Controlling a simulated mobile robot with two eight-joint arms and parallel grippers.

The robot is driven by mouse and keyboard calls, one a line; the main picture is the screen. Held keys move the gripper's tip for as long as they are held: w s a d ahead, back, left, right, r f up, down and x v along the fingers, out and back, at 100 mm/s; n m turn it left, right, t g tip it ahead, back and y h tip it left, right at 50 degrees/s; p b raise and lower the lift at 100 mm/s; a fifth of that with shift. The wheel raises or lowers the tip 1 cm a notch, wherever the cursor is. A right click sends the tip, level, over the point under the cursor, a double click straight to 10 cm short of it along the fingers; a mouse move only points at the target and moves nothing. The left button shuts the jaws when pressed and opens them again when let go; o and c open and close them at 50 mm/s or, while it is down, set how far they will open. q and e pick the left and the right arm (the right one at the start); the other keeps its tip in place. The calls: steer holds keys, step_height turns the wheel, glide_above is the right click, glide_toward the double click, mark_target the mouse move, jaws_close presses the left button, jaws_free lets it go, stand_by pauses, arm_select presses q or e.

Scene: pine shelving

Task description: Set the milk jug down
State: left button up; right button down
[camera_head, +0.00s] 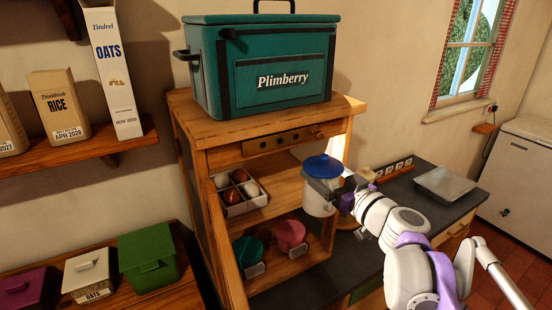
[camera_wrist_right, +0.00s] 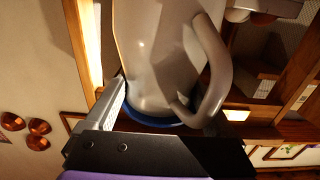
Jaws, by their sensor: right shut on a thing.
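The milk jug is a pale jug (camera_head: 317,203) with a blue lid (camera_head: 322,166). In the head view it hangs upright in front of the right side of the pine cabinet's open shelves. My right gripper (camera_head: 338,187) is shut on it just below the lid, coming in from the right. In the right wrist view the jug (camera_wrist_right: 160,50) fills the upper middle, upside down, with its curved handle (camera_wrist_right: 214,70) on the right and the blue lid rim at the bottom. No surface shows touching its base. My left gripper is not in view.
The pine cabinet (camera_head: 201,130) holds an egg box (camera_head: 239,192) on its middle shelf and teal (camera_head: 248,252) and pink (camera_head: 289,235) pots below. A green Plimberry box (camera_head: 215,65) stands on top. The dark counter (camera_head: 425,211) at right carries a grey metal tray (camera_head: 446,183).

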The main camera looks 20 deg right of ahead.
steer(key=w+a+f, duration=0.1)
steer(key=w+a, duration=0.1)
steer(key=w, duration=1.2)
steer(key=shift+w+f, duration=0.2)
steer(key=shift+w, duration=0.2)
steer(key=shift+w, duration=0.15)
jaws_free()
steer(key=shift+f, duration=0.15)
steer(key=s, duration=0.4)
steer(key=s+d, duration=0.1)
steer(key=s, duration=0.7)
steer(key=shift+s+d, duration=0.1)
steer(key=shift+d, duration=0.2)
